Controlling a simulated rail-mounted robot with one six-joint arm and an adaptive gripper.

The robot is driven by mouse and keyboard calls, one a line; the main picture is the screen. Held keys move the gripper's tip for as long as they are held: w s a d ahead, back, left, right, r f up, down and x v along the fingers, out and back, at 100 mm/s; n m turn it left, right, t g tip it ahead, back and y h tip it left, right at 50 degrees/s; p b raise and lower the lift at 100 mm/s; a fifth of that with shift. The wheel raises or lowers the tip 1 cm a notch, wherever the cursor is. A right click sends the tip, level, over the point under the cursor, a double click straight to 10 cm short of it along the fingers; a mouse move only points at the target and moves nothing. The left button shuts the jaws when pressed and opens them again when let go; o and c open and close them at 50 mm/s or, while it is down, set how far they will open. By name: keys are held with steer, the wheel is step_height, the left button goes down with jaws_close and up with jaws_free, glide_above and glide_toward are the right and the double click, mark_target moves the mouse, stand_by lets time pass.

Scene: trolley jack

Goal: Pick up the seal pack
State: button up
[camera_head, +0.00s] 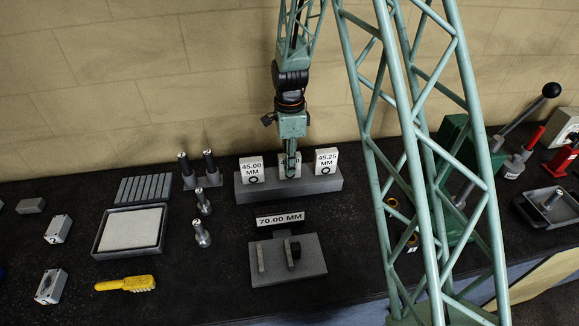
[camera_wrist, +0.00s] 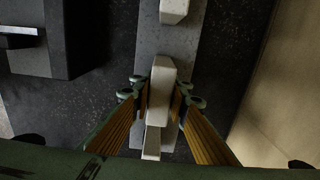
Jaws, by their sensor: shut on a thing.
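Three white seal packs stand in a row on a grey block (camera_head: 315,187). The left one (camera_head: 252,169) reads 45.00 MM and the right one (camera_head: 327,161) reads 45.25 MM. The middle pack (camera_head: 283,171) has its label mostly hidden by my gripper (camera_head: 291,168). My gripper points down and is shut on this middle pack. In the wrist view the held pack (camera_wrist: 161,92) sits between the two fingers, with one neighbour (camera_wrist: 173,10) above it and another (camera_wrist: 152,143) below. I cannot tell whether the held pack still touches the block.
In front stands a grey plate (camera_head: 312,262) with a 70.00 MM sign (camera_head: 280,220). Metal pins (camera_head: 201,236), a tray (camera_head: 130,230) and a yellow brush (camera_head: 125,284) lie to the left. A tiled wall is close behind. Green lattice fills the right of centre.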

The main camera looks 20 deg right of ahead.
steer(key=shift+r, duration=0.15)
steer(key=shift+r+b, duration=0.6)
steer(key=shift+r, duration=4.25)
steer(key=w+f+n+b, duration=0.3)
steer(key=w+n+b, duration=0.4)
steer(key=n+b, duration=0.4)
steer(key=n, duration=0.4)
steer(key=shift+w+f+n, duration=0.15)
steer(key=shift+w+n, duration=0.15)
steer(key=shift+n, duration=0.1)
